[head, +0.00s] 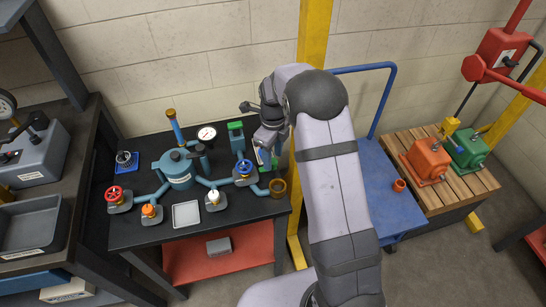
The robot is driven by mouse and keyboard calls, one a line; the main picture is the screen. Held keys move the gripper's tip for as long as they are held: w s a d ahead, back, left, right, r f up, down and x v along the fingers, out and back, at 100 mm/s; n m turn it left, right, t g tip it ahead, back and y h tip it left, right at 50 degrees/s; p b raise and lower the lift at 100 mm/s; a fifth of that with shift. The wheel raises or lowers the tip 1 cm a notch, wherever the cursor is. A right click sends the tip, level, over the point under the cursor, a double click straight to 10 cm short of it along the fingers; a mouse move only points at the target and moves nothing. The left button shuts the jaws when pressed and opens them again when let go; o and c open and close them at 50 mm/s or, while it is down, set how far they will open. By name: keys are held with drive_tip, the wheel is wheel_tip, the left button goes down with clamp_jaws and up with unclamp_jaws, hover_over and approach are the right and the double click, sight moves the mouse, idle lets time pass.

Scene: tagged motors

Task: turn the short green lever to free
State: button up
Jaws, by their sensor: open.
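The green motor (468,149) sits at the back of the slatted wooden pallet on the right, beside the orange motor (427,160). A yellow lever-like part (448,128) stands between and above the two motors. A short green lever is too small to make out there. My gripper (267,150) is far to the left of the motors, above the back right of the black bench. It is open, with nothing seen held in it. A green patch shows by its fingers, and I cannot tell what it belongs to.
The black bench (138,226) carries a blue-grey pot (178,170), pipes, several valves and a gauge (207,133). A blue cart (372,185) with a tall handle and a yellow post stand between bench and pallet (455,188). A red lever box (503,52) hangs above right.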

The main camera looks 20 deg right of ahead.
sight(274, 164)
drive_tip(key=shift+r+b, duration=0.85)
drive_tip(key=shift+r, duration=2.5)
drive_tip(key=shift+s+r+n, duration=0.1)
drive_tip(key=shift+s+n, duration=0.45)
drive_tip(key=shift+n, duration=0.05)
drive_tip(key=s+a+f+n, duration=0.1)
drive_tip(key=s+n, duration=2.4)
drive_tip(key=n, duration=0.1)
